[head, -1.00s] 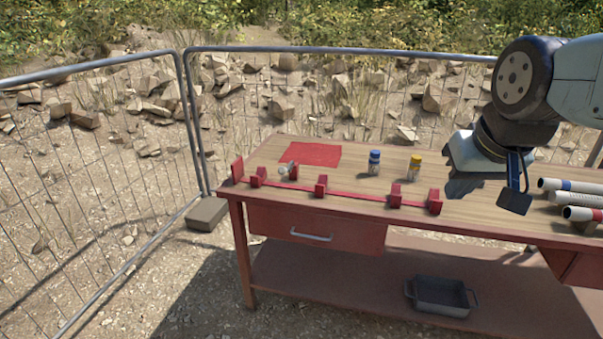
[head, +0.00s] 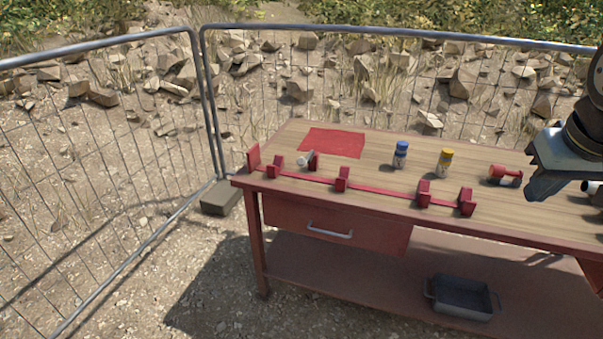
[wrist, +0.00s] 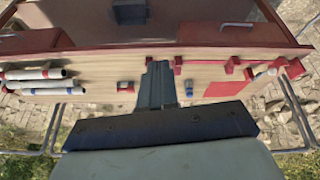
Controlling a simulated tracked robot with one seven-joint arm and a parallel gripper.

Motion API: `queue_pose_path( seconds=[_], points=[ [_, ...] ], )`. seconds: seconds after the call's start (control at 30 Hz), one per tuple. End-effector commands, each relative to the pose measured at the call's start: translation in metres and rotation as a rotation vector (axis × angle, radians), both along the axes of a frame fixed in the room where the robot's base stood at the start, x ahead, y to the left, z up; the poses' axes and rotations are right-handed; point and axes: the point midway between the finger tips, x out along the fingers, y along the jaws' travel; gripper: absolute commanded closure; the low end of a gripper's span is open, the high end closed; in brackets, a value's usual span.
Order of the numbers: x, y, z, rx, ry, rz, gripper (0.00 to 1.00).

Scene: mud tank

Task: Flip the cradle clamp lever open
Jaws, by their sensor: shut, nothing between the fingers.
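The red cradle (head: 342,183) is a long rail with several upright blocks along the front of the wooden workbench. Near its left end a small pale cylinder with a red part (head: 308,159) stands behind the rail; it may be the clamp lever, but it is too small to tell. In the wrist view the cradle (wrist: 231,66) lies upper right, upside down. My gripper (head: 540,190) is shut and empty at the right of the head view, well right of the cradle. In the wrist view my gripper (wrist: 158,72) points over the bench.
A red mat (head: 333,142), a blue-capped bottle (head: 401,156), a yellow-capped bottle (head: 444,163) and a red-and-dark item (head: 505,174) are on the bench. Pipes (wrist: 35,80) lie at one end. A metal tray (head: 463,297) sits on the lower shelf. Wire fencing (head: 110,150) stands behind and left.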

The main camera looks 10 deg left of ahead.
Motion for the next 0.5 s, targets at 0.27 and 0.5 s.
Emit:
queue_pose_path(
  seconds=[0.27,0.5],
  points=[
    [0.05,-0.001,-0.036,-0.18,0.185,0.163,1.0],
    [0.092,0.007,-0.07,-0.371,0.318,0.309,1.0]
  ],
)
